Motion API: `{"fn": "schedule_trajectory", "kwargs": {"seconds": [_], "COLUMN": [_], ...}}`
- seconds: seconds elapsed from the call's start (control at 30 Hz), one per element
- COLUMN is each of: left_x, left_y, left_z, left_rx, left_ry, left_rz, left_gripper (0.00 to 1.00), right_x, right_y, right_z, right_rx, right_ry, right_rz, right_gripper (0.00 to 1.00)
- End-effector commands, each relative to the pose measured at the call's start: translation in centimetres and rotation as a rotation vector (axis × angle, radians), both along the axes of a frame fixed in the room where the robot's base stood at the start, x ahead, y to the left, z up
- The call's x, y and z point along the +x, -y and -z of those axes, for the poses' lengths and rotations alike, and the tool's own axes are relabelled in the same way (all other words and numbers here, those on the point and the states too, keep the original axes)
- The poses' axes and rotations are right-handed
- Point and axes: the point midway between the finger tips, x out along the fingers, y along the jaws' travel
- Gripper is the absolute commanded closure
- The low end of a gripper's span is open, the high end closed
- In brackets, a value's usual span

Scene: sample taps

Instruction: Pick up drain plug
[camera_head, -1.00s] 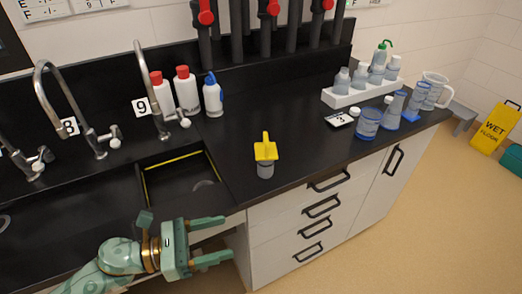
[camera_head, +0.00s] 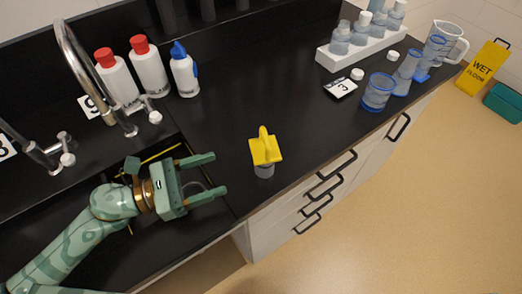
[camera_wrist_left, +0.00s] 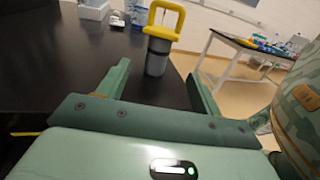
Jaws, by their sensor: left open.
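The drain plug (camera_head: 265,151) has a yellow top with an upright loop handle and a grey cylindrical body. It stands upright on the black counter, right of the sink and near the front edge. My left gripper (camera_head: 217,175) is open and empty just left of the plug, its fingers pointing towards it. In the left wrist view the plug (camera_wrist_left: 159,50) stands beyond the fingertips, roughly in line with the gap between them. My left gripper (camera_wrist_left: 158,88) does not touch it. My right gripper is not in view.
Two red-capped bottles (camera_head: 148,68) and a blue-capped bottle (camera_head: 185,75) stand behind the sink, near a curved tap (camera_head: 72,50). Blue beakers (camera_head: 378,92) and a white bottle rack (camera_head: 360,50) stand at the right. The counter around the plug is clear.

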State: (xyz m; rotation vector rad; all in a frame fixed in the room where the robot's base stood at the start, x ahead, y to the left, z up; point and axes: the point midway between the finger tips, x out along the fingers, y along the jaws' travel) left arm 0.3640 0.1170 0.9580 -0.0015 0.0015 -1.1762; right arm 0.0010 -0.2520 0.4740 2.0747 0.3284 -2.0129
Motion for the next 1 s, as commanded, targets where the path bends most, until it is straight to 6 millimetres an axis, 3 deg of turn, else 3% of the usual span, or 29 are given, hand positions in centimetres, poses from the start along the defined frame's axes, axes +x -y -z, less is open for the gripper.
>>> {"fn": "schedule_trajectory", "kwargs": {"seconds": [0.3, 0.57, 0.8, 1.0], "left_x": [2.9, 3.9, 5.5, 5.7], "left_y": [6.9, 9.1, 12.5, 13.1], "left_z": [-0.3, -0.1, 0.0, 0.2], "left_rx": [-0.003, -0.001, -0.001, 0.001], "left_ry": [0.003, 0.002, 0.002, 0.001], "left_rz": [0.0, 0.001, -0.001, -0.001], "left_gripper": [0.34, 0.34, 0.34, 0.34], "right_x": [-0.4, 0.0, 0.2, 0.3], "right_y": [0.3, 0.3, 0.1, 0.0], "right_z": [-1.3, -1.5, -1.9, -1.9], "right_rx": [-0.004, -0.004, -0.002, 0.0], "right_ry": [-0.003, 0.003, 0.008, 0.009], "right_rz": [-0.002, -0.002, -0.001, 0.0], "right_gripper": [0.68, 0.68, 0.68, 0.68]}}
